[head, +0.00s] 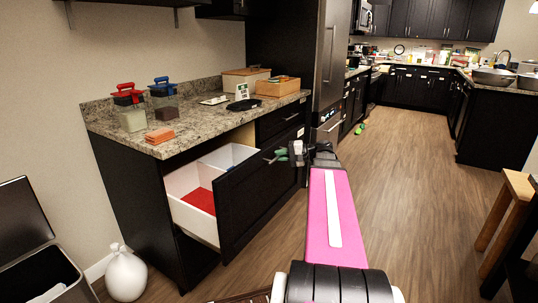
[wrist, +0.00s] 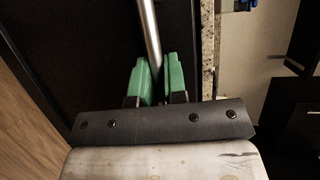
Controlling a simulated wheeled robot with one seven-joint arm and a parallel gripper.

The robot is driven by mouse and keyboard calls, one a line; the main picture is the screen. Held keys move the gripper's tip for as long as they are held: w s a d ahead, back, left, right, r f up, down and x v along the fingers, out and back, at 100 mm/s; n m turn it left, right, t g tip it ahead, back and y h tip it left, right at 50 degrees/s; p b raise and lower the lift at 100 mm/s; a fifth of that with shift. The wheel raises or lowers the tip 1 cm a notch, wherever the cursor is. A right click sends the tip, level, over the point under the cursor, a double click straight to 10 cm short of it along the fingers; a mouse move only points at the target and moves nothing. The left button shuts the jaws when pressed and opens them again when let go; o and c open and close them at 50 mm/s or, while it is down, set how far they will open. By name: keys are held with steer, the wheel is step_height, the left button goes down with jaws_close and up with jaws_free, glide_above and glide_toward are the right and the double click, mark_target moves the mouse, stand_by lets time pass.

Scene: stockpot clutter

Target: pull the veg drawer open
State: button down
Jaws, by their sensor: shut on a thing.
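A drawer with a dark front (head: 248,208) stands well open below the granite counter in the head view. Its white inner walls (head: 190,186) show, with a red bottom on the near side and a blue-grey part behind. I cannot read a label that names it as the veg drawer. My gripper (head: 277,156) is at the top of the drawer front. In the wrist view my gripper (wrist: 155,80) has its green fingers shut on the metal bar handle (wrist: 149,30), one finger on each side.
The granite counter (head: 180,146) holds two lidded jars, an orange block (head: 160,136), a black item and wooden boxes (head: 278,87). A white bag (head: 125,275) and an open bin (head: 35,275) stand at lower left. The wooden floor (head: 420,180) at right is largely clear.

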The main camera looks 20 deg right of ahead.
steer(key=shift+s+d, duration=0.85)
steer(key=shift+s, duration=0.15)
steer(key=shift+s+d, duration=0.8)
steer(key=shift+s, duration=0.2)
steer(key=c, duration=1.2)
jaws_free()
steer(key=v, duration=1)
steer(key=shift+s+d, duration=0.15)
steer(key=shift+d, duration=0.2)
steer(key=shift+d, duration=0.1)
